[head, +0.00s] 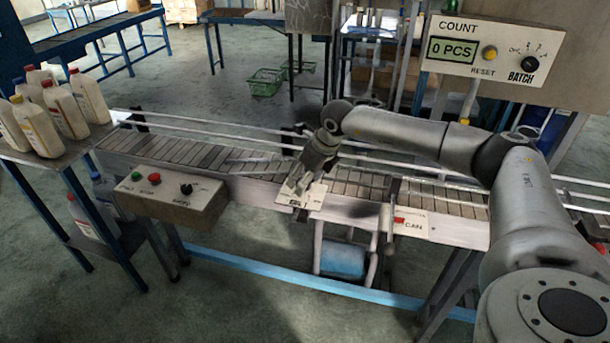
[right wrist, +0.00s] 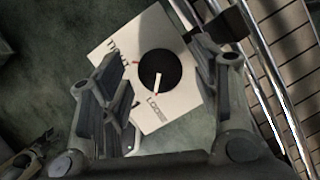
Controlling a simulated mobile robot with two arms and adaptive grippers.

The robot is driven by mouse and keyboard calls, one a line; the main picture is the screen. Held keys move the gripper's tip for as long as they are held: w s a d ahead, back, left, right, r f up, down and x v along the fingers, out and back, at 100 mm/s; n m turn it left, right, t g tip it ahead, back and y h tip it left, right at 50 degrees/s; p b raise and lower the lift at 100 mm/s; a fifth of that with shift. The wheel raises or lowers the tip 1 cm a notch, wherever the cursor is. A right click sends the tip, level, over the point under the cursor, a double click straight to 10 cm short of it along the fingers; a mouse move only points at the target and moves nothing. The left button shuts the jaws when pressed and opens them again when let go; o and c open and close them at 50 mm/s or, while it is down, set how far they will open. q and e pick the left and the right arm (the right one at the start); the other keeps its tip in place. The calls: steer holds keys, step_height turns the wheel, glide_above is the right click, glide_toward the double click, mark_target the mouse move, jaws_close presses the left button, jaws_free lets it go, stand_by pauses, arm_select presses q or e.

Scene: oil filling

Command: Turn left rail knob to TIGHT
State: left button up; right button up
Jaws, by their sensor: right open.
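The rail knob (right wrist: 160,70) is round and black with a white pointer line, on a white plate (right wrist: 118,42) marked TIGHT and LOOSE. In the right wrist view the pointer points toward the LOOSE side. My right gripper (right wrist: 161,60) is open, with one finger on each side of the knob; I cannot tell whether either touches it. In the head view the right gripper (head: 300,180) is at the white plate (head: 312,200) on the conveyor's front side, and the knob is hidden behind it. My left gripper is not in view.
The conveyor (head: 350,184) with guide rails runs across the middle. A control box (head: 178,205) with buttons is on its front to the left. Bottles (head: 64,108) stand on a side table at the left. A counter panel (head: 480,48) hangs at upper right.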

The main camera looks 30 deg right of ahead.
steer(key=shift+f, duration=0.2)
steer(key=c, duration=1)
